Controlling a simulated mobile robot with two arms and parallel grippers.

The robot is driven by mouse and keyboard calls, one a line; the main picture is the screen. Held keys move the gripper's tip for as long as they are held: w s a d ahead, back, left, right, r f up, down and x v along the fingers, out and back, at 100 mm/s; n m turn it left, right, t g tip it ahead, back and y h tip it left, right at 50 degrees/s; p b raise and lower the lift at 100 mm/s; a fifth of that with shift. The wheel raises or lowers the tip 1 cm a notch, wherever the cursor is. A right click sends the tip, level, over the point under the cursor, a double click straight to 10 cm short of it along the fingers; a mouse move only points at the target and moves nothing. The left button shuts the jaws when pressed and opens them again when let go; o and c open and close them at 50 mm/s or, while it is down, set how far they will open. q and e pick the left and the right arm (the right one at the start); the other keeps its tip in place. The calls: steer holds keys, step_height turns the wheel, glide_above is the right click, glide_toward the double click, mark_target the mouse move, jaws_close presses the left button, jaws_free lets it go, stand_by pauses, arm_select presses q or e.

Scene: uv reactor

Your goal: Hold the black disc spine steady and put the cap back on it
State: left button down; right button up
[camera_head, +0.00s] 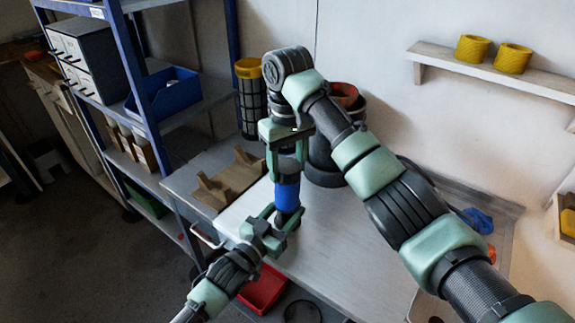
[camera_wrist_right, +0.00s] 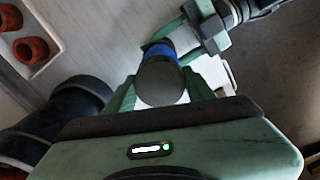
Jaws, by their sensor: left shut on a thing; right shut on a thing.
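An upright stack stands between my grippers above the table in the head view. Its lower part is the black disc spine (camera_head: 290,212), largely hidden by my left gripper (camera_head: 284,221), which is shut on it from below left. A blue cylinder (camera_head: 288,192) is above, with a grey round cap (camera_head: 289,166) on top, also visible end-on in the right wrist view (camera_wrist_right: 161,82). My right gripper (camera_head: 288,152) points down and is shut on the cap. The parts look in line; I cannot tell whether the cap is seated, or whether the blue belongs to it.
A wooden cradle (camera_head: 229,183) lies on the table (camera_head: 335,240) to the left. A yellow-topped black mesh cylinder (camera_head: 249,97) and a dark round vessel (camera_head: 324,165) stand behind. A red bin (camera_head: 263,289) sits below the front edge. The table's middle is clear.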

steer(key=m, duration=0.4)
steer(key=shift+m, duration=0.3)
steer(key=m, duration=1.1)
steer(key=o, duration=1.5)
steer(key=shift+r, duration=2.25)
steer(key=shift+c, duration=0.3)
